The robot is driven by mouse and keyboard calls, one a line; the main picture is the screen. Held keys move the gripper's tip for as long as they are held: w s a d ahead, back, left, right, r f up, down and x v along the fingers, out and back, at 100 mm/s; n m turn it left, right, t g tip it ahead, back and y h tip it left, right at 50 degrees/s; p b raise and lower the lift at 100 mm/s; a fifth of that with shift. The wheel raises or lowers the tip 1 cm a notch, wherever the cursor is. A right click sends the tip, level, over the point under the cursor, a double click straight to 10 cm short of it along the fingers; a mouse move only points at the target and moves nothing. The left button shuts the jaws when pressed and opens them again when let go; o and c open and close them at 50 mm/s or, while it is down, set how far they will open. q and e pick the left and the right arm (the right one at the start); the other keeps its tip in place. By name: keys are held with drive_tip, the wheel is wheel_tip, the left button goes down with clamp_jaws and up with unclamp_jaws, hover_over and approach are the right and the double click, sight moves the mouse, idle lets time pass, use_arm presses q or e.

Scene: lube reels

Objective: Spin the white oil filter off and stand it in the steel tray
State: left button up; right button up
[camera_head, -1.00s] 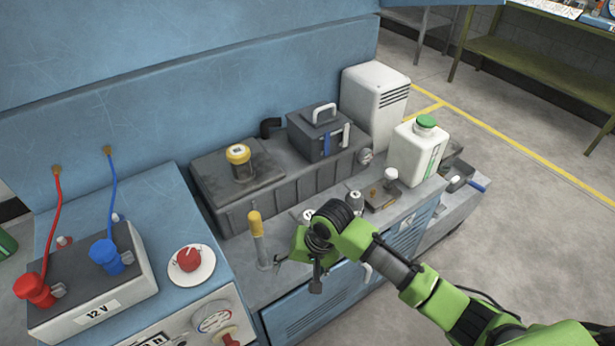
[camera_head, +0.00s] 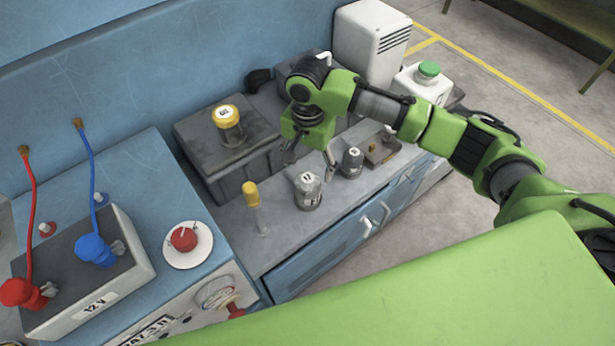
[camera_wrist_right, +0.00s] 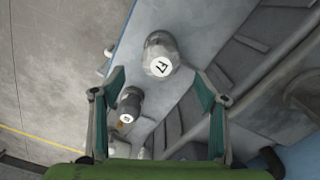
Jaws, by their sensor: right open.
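A pale, whitish-grey filter (camera_head: 308,191) with a label on its top stands upright on the grey bench top. It also shows in the right wrist view (camera_wrist_right: 160,54), just beyond the fingertips. A darker filter (camera_head: 352,162) stands to its right and shows lower in the right wrist view (camera_wrist_right: 130,104). My right gripper (camera_head: 310,162) is open and empty, above and just behind the pale filter, its fingers (camera_wrist_right: 157,84) pointing down. A contact with the filter does not show. I cannot make out the steel tray clearly. My left gripper is out of view.
A yellow-topped dispenser (camera_head: 253,205) stands left of the filter. A grey box with a yellow-capped can (camera_head: 229,127) is behind. A small plate (camera_head: 382,152) with fittings and a white jug with green cap (camera_head: 426,80) stand right. A battery (camera_head: 110,270) is far left.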

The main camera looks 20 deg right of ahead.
sight(308, 178)
wheel_tip(308, 178, down, 8)
drive_tip(key=shift+w+f, duration=0.1)
drive_tip(key=shift+f, duration=0.15)
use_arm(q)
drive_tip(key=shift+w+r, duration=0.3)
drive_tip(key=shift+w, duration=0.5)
use_arm(e)
drive_tip(key=c, duration=1.4)
drive_tip(key=shift+r+n+p, duration=0.2)
drive_tip(key=shift+n+p, duration=0.5)
drive_tip(key=shift+p, duration=0.05)
drive_tip(key=shift+c, duration=0.2)
drive_tip(key=shift+n+p, duration=0.3)
drive_tip(key=shift+n, duration=0.3)
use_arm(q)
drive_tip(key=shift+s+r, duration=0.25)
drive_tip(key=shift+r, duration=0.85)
use_arm(e)
drive_tip(key=shift+f+n, duration=0.2)
drive_tip(key=shift+n, duration=1.1)
use_arm(q)
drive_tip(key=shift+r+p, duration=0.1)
drive_tip(key=shift+p, duration=0.25)
